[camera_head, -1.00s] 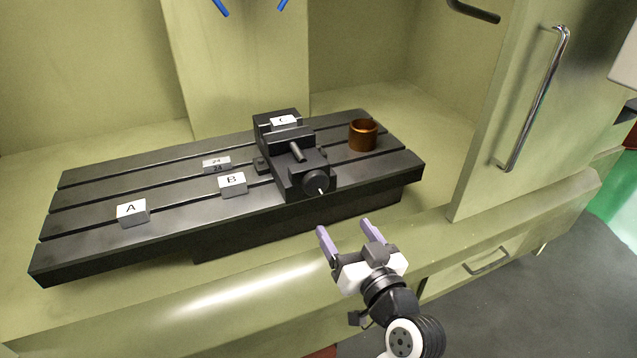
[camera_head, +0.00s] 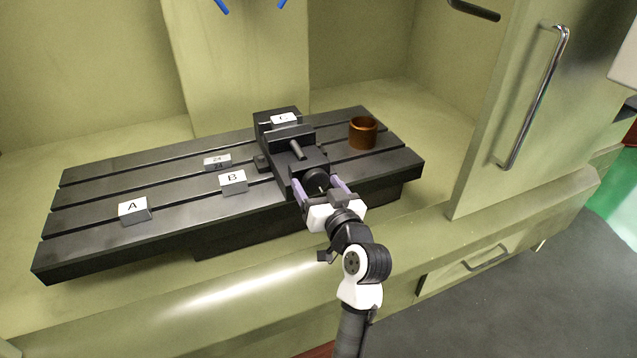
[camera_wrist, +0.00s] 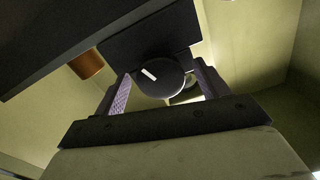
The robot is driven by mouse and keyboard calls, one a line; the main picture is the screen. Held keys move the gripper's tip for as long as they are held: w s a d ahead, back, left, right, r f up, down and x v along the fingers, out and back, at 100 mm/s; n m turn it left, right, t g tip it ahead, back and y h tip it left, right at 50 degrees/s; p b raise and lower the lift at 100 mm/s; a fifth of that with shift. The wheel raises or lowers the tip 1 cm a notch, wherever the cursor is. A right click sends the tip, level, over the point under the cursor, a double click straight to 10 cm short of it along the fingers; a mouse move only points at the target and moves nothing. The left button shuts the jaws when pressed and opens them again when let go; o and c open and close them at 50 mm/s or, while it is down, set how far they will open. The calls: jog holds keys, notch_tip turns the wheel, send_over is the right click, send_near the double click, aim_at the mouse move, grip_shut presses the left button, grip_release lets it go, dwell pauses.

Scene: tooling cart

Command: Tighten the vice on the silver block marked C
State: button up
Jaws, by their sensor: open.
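The black vice (camera_head: 290,150) stands on the slotted machine table. The silver block marked C (camera_head: 284,119) sits in its jaws at the back; whether both jaws touch it I cannot tell. The vice's round black knob (camera_head: 316,179), with a white mark, faces the front. It also shows in the wrist view (camera_wrist: 160,76). My gripper (camera_head: 320,185) is open, with its purple fingers on either side of the knob. In the wrist view my gripper (camera_wrist: 162,92) has one finger left and one right of the knob, with gaps showing.
Blocks marked A (camera_head: 134,210) and B (camera_head: 233,181) and a small block marked 24 (camera_head: 217,161) sit on the slotted table (camera_head: 90,238) to the left. A copper-coloured ring (camera_head: 362,133) stands right of the vice. The cabinet door (camera_head: 525,110) is at the right.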

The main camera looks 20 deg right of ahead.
jog(key=c, duration=1)
jog(key=shift+o, duration=0.2)
jog(key=shift+a+m+p, duration=0.1)
jog(key=shift+m+p, duration=0.35)
jog(key=shift+m, duration=1.25)
jog(key=o, duration=1)
jog(key=shift+c, duration=0.2)
jog(key=s+b, duration=0.1)
jog(key=s, duration=1.2)
jog(key=shift+s+d, duration=0.25)
jog(key=shift+s, duration=0.15)
